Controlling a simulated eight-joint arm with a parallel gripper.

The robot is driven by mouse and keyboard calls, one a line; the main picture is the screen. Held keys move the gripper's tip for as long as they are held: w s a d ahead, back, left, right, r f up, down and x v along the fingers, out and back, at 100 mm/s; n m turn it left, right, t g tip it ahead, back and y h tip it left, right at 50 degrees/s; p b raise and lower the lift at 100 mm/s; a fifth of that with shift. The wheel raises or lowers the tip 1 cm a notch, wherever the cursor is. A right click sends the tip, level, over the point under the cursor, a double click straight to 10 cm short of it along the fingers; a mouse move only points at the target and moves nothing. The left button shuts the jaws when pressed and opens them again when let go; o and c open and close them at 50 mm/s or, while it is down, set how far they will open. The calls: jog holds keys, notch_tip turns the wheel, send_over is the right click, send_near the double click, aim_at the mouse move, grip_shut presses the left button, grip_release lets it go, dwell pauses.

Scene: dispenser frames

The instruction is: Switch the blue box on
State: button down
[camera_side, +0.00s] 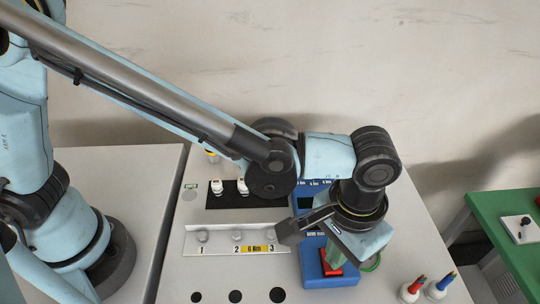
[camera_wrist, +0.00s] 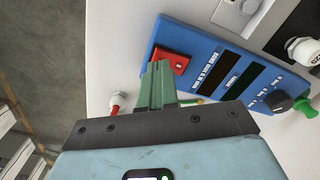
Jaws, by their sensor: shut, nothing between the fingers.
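The blue box (camera_side: 342,281) stands on the grey table, partly hidden by my arm in the side view. It also shows in the wrist view (camera_wrist: 214,47), with dark display windows, white lettering and a dark knob (camera_wrist: 277,99). Its red rocker switch (camera_side: 325,265) sits at the end near my gripper and shows in the wrist view (camera_wrist: 176,61). My gripper (camera_side: 333,257) points down with its green fingers shut and empty. In the wrist view the fingertips (camera_wrist: 159,66) overlap the edge of the red switch; I cannot tell whether they touch it.
A metal plate (camera_side: 218,247) numbered 1, 2, 3 lies left of the box, with a black strip (camera_side: 225,200) holding white-capped vials behind it. A red-tipped bottle (camera_side: 411,290) and a blue-tipped bottle (camera_side: 437,289) stand at right. A green table (camera_side: 505,240) is farther right.

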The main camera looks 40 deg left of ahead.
jog(key=shift+f, duration=0.9)
dwell(0.8)
jog(key=shift+r, duration=3.5)
jog(key=shift+a, duration=0.1)
jog(key=a+r+n+t, duration=0.1)
jog(key=a+t, duration=0.2)
jog(key=a, duration=1.3)
jog(key=w+a+r+n+t, duration=0.1)
jog(key=a+t, duration=0.3)
jog(key=a, duration=1.2)
jog(key=shift+w+a+r+n, duration=0.2)
jog(key=shift+a+r+n, duration=0.1)
jog(key=shift+n, duration=0.2)
